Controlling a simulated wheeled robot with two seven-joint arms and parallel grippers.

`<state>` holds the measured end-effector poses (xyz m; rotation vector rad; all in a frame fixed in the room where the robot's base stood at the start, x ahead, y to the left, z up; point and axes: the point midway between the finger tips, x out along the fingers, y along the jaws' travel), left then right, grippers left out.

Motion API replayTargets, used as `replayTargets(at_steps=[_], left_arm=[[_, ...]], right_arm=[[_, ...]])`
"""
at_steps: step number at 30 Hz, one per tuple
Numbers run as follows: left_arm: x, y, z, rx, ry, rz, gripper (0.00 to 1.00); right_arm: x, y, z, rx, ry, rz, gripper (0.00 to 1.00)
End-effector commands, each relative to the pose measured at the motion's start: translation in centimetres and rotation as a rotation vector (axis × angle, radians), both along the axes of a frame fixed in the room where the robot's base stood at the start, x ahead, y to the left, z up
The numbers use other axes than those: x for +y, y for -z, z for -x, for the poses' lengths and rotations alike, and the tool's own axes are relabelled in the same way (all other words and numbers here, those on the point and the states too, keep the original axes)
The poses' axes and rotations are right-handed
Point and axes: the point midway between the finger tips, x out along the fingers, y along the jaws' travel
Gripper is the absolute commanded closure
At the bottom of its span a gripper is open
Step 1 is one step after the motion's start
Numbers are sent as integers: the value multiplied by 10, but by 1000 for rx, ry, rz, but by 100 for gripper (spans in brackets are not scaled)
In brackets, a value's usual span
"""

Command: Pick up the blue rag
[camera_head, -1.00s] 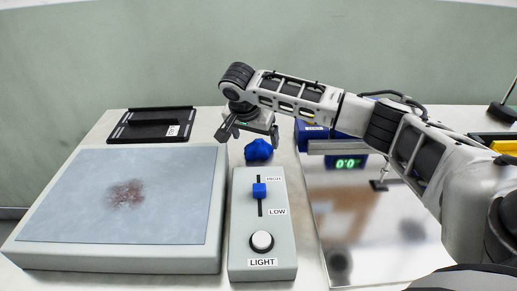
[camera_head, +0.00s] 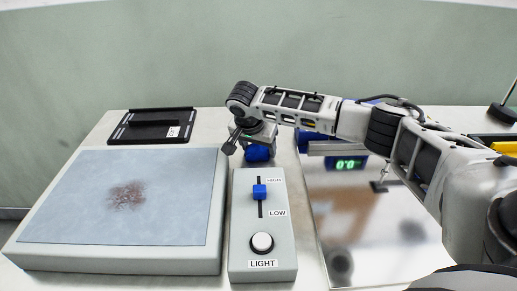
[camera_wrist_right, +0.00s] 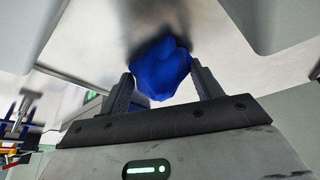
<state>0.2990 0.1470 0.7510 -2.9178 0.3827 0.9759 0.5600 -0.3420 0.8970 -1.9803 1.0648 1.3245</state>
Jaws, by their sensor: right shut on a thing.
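The blue rag (camera_head: 258,154) is a small crumpled bundle just behind the grey control box, on or close to the table top. My right gripper (camera_head: 251,150) is over it from above, its wrist partly hiding the rag's top. In the right wrist view the rag (camera_wrist_right: 161,70) sits between the two dark fingers of the right gripper (camera_wrist_right: 161,78), which are shut on it. Whether the rag is clear of the table cannot be told. My left gripper is not in view.
The control box (camera_head: 262,215) with a blue slider and white LIGHT button stands in front of the rag. A large grey-blue pad (camera_head: 75,200) with a brown stain lies to the left, a black tray (camera_head: 140,131) behind it. A shiny plate (camera_head: 350,215) and green display (camera_head: 347,163) are right.

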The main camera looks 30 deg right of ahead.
Motion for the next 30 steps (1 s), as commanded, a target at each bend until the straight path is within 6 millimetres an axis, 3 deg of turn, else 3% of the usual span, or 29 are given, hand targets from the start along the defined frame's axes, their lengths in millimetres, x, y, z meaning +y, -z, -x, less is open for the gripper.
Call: replayTargets(at_steps=[5, 11, 18, 23, 25, 30], left_arm=[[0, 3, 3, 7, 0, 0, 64], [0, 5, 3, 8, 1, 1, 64], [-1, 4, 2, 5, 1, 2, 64], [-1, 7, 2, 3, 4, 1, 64], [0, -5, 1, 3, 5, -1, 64], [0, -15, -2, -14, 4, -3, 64]], right_arm=[[0, -6, 0, -2, 1, 0, 58], [3, -37, 2, -5, -3, -2, 58], [38, -94, 37, -6, -7, -2, 58], [66, -109, 67, -2, -7, -1, 58], [74, -123, 76, -5, -5, 3, 58], [90, -130, 93, -3, -3, 3, 58]])
